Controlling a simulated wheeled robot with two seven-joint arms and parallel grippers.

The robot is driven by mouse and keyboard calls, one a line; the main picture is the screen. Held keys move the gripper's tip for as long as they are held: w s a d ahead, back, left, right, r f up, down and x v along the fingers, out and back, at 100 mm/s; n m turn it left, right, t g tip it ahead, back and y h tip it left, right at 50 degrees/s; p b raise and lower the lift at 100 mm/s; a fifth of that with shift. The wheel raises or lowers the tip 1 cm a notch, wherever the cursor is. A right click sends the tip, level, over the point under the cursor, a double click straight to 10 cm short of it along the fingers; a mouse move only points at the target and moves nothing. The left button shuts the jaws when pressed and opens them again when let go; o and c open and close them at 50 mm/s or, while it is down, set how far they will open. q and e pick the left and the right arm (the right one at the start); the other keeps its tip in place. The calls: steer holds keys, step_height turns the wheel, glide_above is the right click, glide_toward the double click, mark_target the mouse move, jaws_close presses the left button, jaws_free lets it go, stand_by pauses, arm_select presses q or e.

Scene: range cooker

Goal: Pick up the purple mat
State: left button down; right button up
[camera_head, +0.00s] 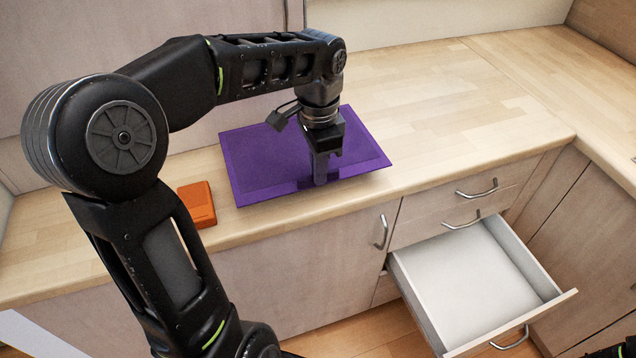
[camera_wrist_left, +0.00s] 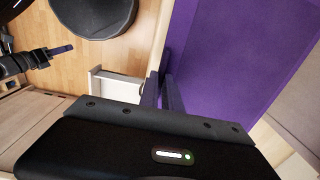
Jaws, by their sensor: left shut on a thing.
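The purple mat (camera_head: 265,160) is a flat rectangle on the wooden counter, with its right front side near the counter's front edge. My left gripper (camera_head: 320,180) points down at the mat's front side and is shut on it. In the left wrist view the mat (camera_wrist_left: 230,60) fills the right part, and the gripper's fingers (camera_wrist_left: 163,92) meet its edge. Whether the mat is lifted clear of the counter is hard to tell. A small part of my right arm (camera_head: 615,350) shows at the bottom right of the head view; its fingers are hidden.
An orange block (camera_head: 197,203) lies on the counter left of the mat. An open, empty drawer (camera_head: 470,285) sticks out below the counter at the right. The counter (camera_head: 450,110) is clear to the right of the mat.

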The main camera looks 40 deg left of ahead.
arm_select(q)
step_height(320, 180, up, 4)
steer(key=shift+r, duration=0.1)
stand_by(0.7)
